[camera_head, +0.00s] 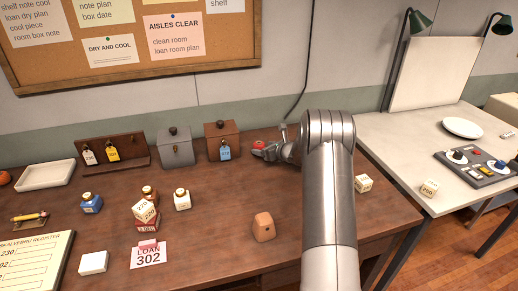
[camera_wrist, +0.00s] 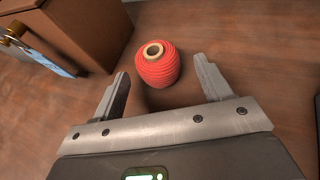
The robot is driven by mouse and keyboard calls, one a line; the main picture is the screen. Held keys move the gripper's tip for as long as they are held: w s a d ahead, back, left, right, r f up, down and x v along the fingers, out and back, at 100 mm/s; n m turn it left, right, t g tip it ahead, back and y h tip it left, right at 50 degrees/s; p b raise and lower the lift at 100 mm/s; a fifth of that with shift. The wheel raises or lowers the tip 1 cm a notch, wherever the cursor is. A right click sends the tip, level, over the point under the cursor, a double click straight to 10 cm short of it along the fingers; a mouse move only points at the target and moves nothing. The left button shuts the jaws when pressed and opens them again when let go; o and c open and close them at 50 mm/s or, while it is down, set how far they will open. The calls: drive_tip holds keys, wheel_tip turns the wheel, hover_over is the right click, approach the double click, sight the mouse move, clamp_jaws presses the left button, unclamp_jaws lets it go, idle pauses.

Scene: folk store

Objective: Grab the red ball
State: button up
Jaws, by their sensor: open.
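The red ball (camera_wrist: 158,68) looks like a ball of red yarn or twine with a pale hollow core at its top. It stands on the brown wooden table, just ahead of and between the fingertips of my gripper (camera_wrist: 163,88) in the wrist view. My gripper is open and empty, and a gap shows between its fingers and the ball. In the head view the red ball (camera_head: 258,144) is small and partly hidden by my gripper (camera_head: 262,152), at the back of the table right of the brown box.
A brown box (camera_head: 222,138) with a blue tag stands close left of the ball; it also shows in the wrist view (camera_wrist: 85,30). A grey box (camera_head: 176,150) stands further left. An orange-brown block (camera_head: 264,227) sits nearer the front. Bare table lies right of the ball.

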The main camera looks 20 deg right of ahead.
sight(260, 146)
drive_tip(key=x, duration=0.3)
drive_tip(key=shift+a+f, duration=0.1)
drive_tip(key=shift+f, duration=0.05)
drive_tip(key=c, duration=1.1)
